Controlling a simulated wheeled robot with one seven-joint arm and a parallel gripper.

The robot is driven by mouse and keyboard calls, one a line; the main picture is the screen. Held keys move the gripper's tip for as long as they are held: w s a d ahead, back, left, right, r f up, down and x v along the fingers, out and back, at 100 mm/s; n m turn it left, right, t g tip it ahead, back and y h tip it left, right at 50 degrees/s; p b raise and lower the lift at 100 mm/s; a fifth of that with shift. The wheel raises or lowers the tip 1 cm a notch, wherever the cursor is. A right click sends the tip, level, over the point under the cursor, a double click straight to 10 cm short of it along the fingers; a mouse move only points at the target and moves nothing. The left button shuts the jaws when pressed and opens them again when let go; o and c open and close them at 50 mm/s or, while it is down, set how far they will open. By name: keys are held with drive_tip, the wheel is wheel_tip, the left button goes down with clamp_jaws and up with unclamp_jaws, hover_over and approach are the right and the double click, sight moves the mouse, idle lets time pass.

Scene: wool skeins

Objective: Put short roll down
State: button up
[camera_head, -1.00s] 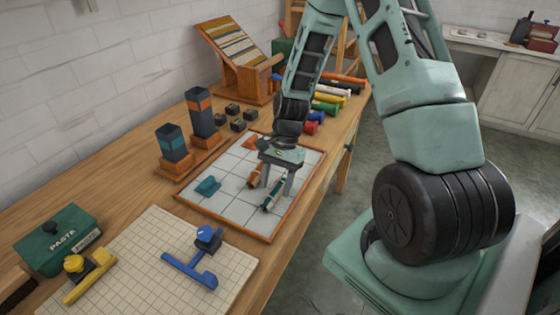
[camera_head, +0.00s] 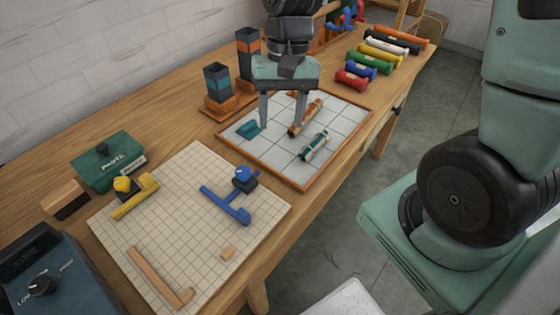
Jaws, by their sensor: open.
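A tiled tray (camera_head: 345,128) with an orange-brown rim lies on the bench. On it are an orange roll (camera_head: 311,112) and a teal-green roll (camera_head: 314,147) with pale bands, lying side by side and apart. The teal-green one looks a little shorter. A small teal piece (camera_head: 248,131) lies at the tray's left. My gripper (camera_head: 282,123) points down over the tray, its fingers spread and nothing between them. Its right finger overlaps the orange roll's edge in this view; I cannot tell whether they touch.
Two dark holders (camera_head: 218,82) on wooden bases stand behind the tray at left. Several coloured rolls (camera_head: 384,55) lie in a row at the back right. A gridded mat (camera_head: 180,200) with a blue tool (camera_head: 225,205) lies in front. Bare tiles remain at the tray's right.

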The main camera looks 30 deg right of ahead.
drive_tip(key=s+a+r+n+t+h, duration=0.1)
drive_tip(key=s+a+r+n, duration=0.2)
drive_tip(key=s+a+n, duration=0.6)
drive_tip(key=s+n, duration=0.2)
drive_tip(key=s, duration=0.3)
drive_tip(key=shift+a+n+t, duration=0.3)
drive_tip(key=shift+a+n, duration=0.1)
drive_tip(key=shift+r, duration=0.1)
